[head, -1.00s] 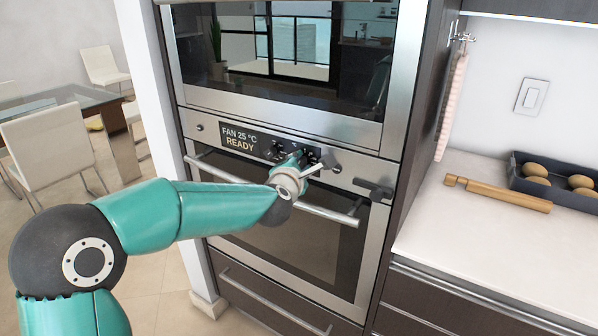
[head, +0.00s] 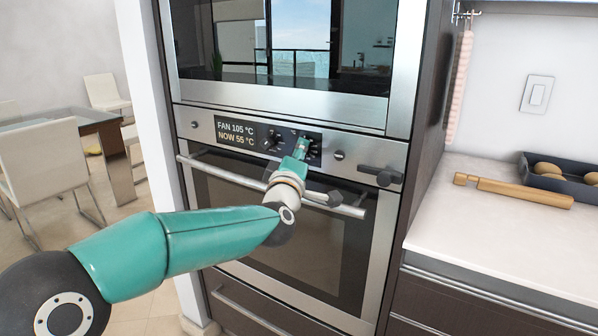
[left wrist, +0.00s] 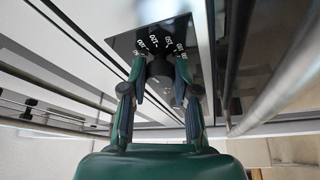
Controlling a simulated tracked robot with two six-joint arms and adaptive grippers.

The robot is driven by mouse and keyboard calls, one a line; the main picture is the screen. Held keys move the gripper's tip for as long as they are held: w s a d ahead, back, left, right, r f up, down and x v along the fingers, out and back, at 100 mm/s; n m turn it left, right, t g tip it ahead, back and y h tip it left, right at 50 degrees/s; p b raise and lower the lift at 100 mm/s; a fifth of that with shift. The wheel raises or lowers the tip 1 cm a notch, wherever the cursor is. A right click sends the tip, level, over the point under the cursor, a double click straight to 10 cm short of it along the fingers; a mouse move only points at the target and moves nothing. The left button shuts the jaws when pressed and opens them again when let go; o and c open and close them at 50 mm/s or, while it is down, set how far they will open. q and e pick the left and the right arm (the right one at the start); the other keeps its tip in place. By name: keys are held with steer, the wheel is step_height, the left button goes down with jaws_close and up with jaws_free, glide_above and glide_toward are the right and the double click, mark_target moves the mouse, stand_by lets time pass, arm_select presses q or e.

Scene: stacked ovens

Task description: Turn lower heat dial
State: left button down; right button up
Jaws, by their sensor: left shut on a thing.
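The lower oven's control panel (head: 345,143) has a display (head: 245,133) reading "FAN 105 °C" and "NOW 55 °C". To its right is a black dial (head: 272,139) with a printed scale. My left gripper (head: 306,147) is at a second dial farther right and partly hides it. In the left wrist view, the fingers of my left gripper (left wrist: 160,72) are shut on the black heat dial (left wrist: 160,67), one on each side, with white numbers around it. My right gripper is not in view.
The oven's bar handle (head: 225,174) runs below the panel, close under my left wrist. A dark lever (head: 380,176) sticks out at the panel's right end. A rolling pin (head: 515,190) and a dark tray (head: 565,180) are on the counter (head: 470,230).

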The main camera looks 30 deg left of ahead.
arm_select(q)
steer(key=shift+w+a+f+m+t+h+b, duration=0.15)
steer(key=shift+m+h+b, duration=0.5)
steer(key=shift+m+h, duration=2.95)
steer(key=shift+s+a+f+m+t+h+b, duration=0.15)
steer(key=shift+m+h+b, duration=0.6)
steer(key=shift+m, duration=5.65)
steer(key=shift+w+a+f+m+t+h+b, duration=0.15)
steer(key=shift+m+h+b, duration=0.45)
steer(key=shift+m+h, duration=3)
steer(key=m+y, duration=0.2)
steer(key=m, duration=0.1)
steer(key=shift+y, duration=0.25)
